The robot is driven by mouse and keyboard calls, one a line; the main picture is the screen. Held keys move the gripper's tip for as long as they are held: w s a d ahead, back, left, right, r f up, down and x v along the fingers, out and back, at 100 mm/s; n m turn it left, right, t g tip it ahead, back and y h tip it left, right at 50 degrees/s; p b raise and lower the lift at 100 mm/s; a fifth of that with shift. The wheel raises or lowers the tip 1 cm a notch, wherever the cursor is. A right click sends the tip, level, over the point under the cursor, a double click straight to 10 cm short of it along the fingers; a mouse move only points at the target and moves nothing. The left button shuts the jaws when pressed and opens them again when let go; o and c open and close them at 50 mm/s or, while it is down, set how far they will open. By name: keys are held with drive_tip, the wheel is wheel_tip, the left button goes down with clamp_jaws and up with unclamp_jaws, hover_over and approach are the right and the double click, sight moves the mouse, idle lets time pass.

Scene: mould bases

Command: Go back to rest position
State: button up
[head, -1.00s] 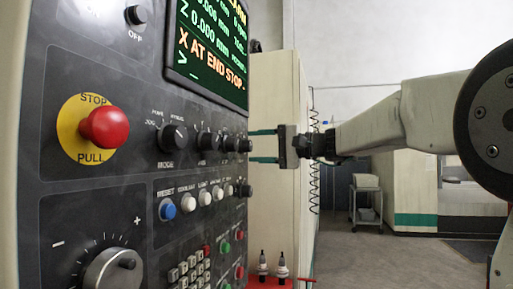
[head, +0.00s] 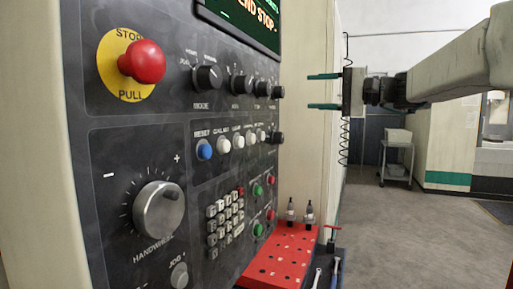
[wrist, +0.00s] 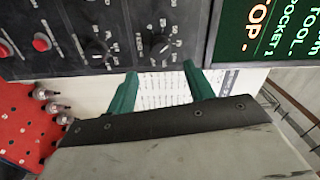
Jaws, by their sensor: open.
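My gripper (head: 323,91) is in the upper middle of the head view. Its two green fingers point left, apart, with nothing between them. The arm comes in from the right. The control panel (head: 110,205) stands at the left, with a red stop button (head: 147,61), a black mode knob (head: 208,77) and a grey handwheel (head: 158,209). In the head view the fingers stand to the right of the panel's knobs. In the wrist view the green fingers (wrist: 158,86) are spread, and a white printed sheet (wrist: 165,88) shows behind them. The panel's knobs (wrist: 97,50) show above them.
A red tool tray (head: 285,255) with upright tool holders (head: 309,212) stands below the panel. Wrenches (head: 335,268) lie beside it. A grey trolley (head: 397,157) stands at the back. The floor (head: 420,235) at the right is clear.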

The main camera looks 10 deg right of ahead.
drive_tip(key=s+a+f+g+h, duration=0.2)
drive_tip(key=s+f+g+h, duration=0.15)
drive_tip(key=f, duration=0.55)
drive_tip(key=s+a+f+g+h, duration=0.15)
drive_tip(key=s+f, duration=0.35)
drive_tip(key=f, duration=0.5)
drive_tip(key=s+f+n+g+h, duration=0.2)
drive_tip(key=s+f+h, duration=0.2)
drive_tip(key=s+f, duration=0.4)
drive_tip(key=s+f+n+g+h, duration=0.2)
drive_tip(key=s+f+h, duration=0.3)
drive_tip(key=s, duration=1.2)
wheel_tip(320, 180, down, 4)
drive_tip(key=shift+r+n+h, duration=0.25)
drive_tip(key=shift+n+h, duration=0.05)
drive_tip(key=shift+n, duration=0.3)
